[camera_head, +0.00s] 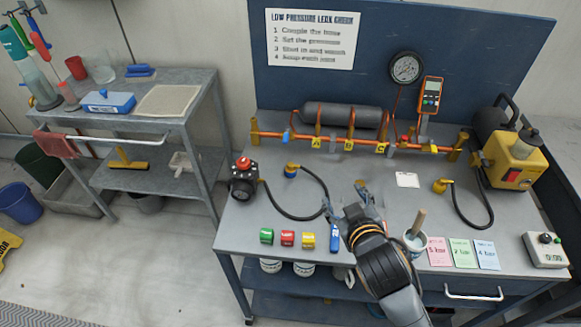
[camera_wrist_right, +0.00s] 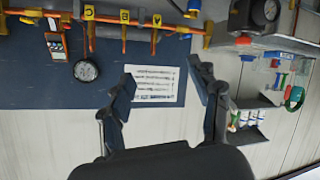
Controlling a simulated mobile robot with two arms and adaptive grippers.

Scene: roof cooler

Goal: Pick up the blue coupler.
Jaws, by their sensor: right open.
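A blue piece with a white mark (camera_head: 334,238), taken as the blue coupler, is at the right end of a row on the bench, beside the green (camera_head: 267,235), red (camera_head: 287,238) and yellow (camera_head: 308,240) couplers. My right gripper (camera_head: 345,197) is open and empty above the bench, beyond the blue piece and slightly to its right. In the right wrist view, the open fingers (camera_wrist_right: 162,78) frame the instruction sheet on the back panel. That view does not show the row clearly. My left gripper is not in view.
The bench top (camera_head: 235,220) holds a black pressure device with a red knob (camera_head: 243,180), hoses and a cup with a brush (camera_head: 415,238). Behind are a pipe rig with a tank (camera_head: 340,115) and a yellow pump (camera_head: 512,160). A side cart (camera_head: 180,120) stands left.

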